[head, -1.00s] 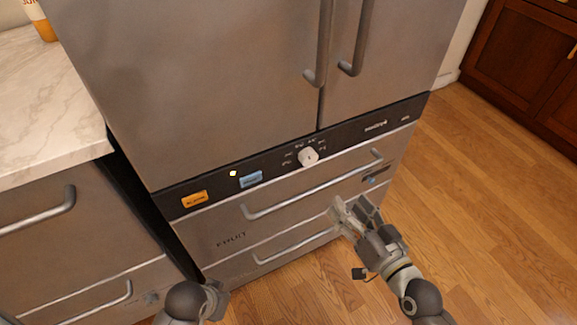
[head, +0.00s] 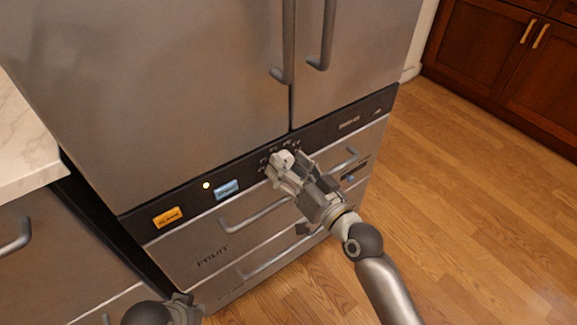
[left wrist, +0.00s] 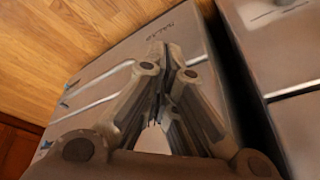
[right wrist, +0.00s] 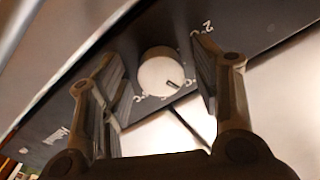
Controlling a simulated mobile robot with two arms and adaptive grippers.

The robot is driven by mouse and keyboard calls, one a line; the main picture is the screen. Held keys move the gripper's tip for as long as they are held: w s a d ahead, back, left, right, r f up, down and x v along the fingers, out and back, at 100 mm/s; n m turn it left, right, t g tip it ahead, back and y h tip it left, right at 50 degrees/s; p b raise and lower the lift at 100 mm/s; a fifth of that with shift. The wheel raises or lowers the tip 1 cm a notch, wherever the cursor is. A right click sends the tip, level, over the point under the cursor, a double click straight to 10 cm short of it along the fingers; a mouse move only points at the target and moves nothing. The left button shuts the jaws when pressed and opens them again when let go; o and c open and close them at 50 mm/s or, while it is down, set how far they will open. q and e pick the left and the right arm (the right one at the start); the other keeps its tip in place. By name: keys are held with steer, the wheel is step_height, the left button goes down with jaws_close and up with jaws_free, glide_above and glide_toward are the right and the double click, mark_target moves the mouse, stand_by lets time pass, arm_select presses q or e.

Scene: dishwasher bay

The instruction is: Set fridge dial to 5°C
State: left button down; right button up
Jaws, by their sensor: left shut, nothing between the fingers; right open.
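The white round fridge dial (right wrist: 160,72) sits on the dark control strip (right wrist: 270,25), between the fingers of my right gripper (right wrist: 158,58) in the right wrist view. A dark pointer mark shows on its lower right, with partly readable temperature marks around it. The right gripper is open, its fingers on either side of the dial; I cannot tell whether they touch it. In the head view, the right gripper (head: 283,170) covers most of the dial. My left gripper (head: 188,308) is low at the bottom edge; the left wrist view shows its fingers (left wrist: 168,55) shut and empty.
The strip carries an orange label (head: 167,217), a blue label (head: 227,190) and a small lit light (head: 206,185). Below is a drawer with a bar handle (head: 255,216). A marble counter (head: 22,140) stands left. Wooden floor (head: 455,190) is open on the right.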

arm_select(q)
steer(key=shift+r, duration=0.15)
arm_select(e)
steer(key=shift+w+a, duration=0.1)
steer(key=shift+c, duration=0.5)
steer(key=c, duration=0.9)
steer(key=m+p, duration=0.2)
steer(key=m, duration=0.1)
steer(key=shift+r+p, duration=0.1)
steer(key=shift+p, duration=0.2)
steer(key=shift+c, duration=0.2)
steer(key=m+p, duration=0.1)
steer(key=m, duration=0.2)
steer(key=shift+m+p, duration=0.3)
steer(key=shift+p, duration=0.05)
arm_select(q)
step_height(320, 180, down, 16)
steer(key=s+g, duration=0.1)
steer(key=shift+s+f, duration=0.25)
arm_select(e)
steer(key=shift+m, duration=0.7)
steer(key=o, duration=1)
steer(key=shift+o, duration=0.2)
